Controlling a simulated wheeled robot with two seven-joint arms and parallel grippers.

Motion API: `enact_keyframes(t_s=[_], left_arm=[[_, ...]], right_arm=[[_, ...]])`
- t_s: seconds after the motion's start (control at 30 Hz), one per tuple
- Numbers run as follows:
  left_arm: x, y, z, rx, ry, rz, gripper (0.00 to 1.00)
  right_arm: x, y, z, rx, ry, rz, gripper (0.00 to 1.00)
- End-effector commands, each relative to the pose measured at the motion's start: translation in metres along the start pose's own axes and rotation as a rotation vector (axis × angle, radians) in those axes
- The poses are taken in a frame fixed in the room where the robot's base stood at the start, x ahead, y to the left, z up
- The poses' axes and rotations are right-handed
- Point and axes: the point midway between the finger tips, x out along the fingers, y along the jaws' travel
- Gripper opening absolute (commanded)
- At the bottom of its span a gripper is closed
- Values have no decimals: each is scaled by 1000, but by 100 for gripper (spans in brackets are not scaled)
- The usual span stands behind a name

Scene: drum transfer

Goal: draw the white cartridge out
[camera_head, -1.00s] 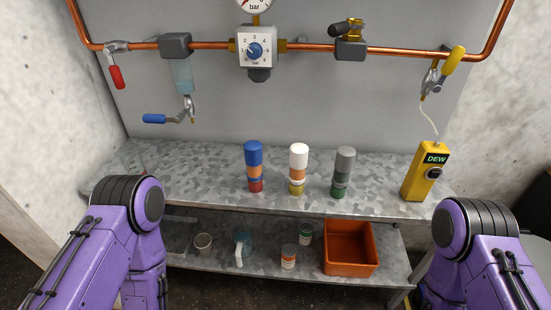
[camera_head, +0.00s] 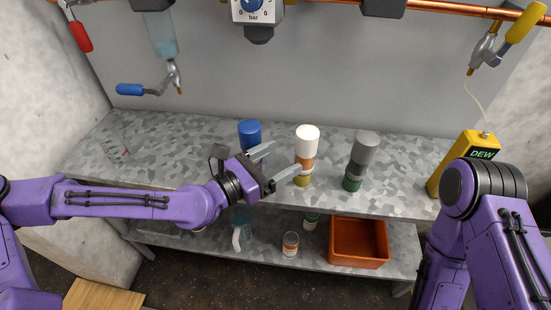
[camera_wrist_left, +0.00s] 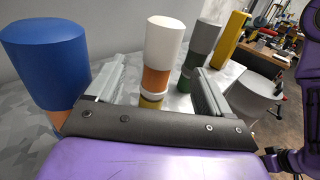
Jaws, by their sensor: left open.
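The white cartridge (camera_head: 307,138) stands upright on the bench, with an orange band and a yellow foot below its white top. In the left wrist view the white cartridge (camera_wrist_left: 162,48) stands ahead, between the two fingers in the picture. My left gripper (camera_head: 283,163) is open and empty, just left of and in front of the white cartridge, with its fingers pointing toward it. It also shows in the left wrist view (camera_wrist_left: 160,88). My right gripper is out of view; only my right arm shows.
A blue cartridge (camera_head: 250,131) stands left of the white one, close behind my left gripper. A grey cartridge (camera_head: 364,148) with a green foot stands to the right. A yellow DEW meter (camera_head: 466,160) stands farther right. An orange bin (camera_head: 359,243) is on the lower shelf.

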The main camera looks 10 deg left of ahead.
Motion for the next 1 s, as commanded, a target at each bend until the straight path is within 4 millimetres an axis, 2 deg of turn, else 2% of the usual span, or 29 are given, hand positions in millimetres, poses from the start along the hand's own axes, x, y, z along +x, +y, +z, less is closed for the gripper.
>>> enact_keyframes(t_s=[0.27,0.5,0.7,0.97,1.0], left_arm=[[40,-2,1,1,2,-2,81],[69,-1,-4,1,2,0,81],[80,-1,-2,1,2,-1,81],[81,-1,-1,0,2,0,81],[81,-1,-1,0,2,0,68]], right_arm=[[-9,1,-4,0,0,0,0],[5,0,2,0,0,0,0],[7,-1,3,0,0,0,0],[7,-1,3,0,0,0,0],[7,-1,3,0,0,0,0]])
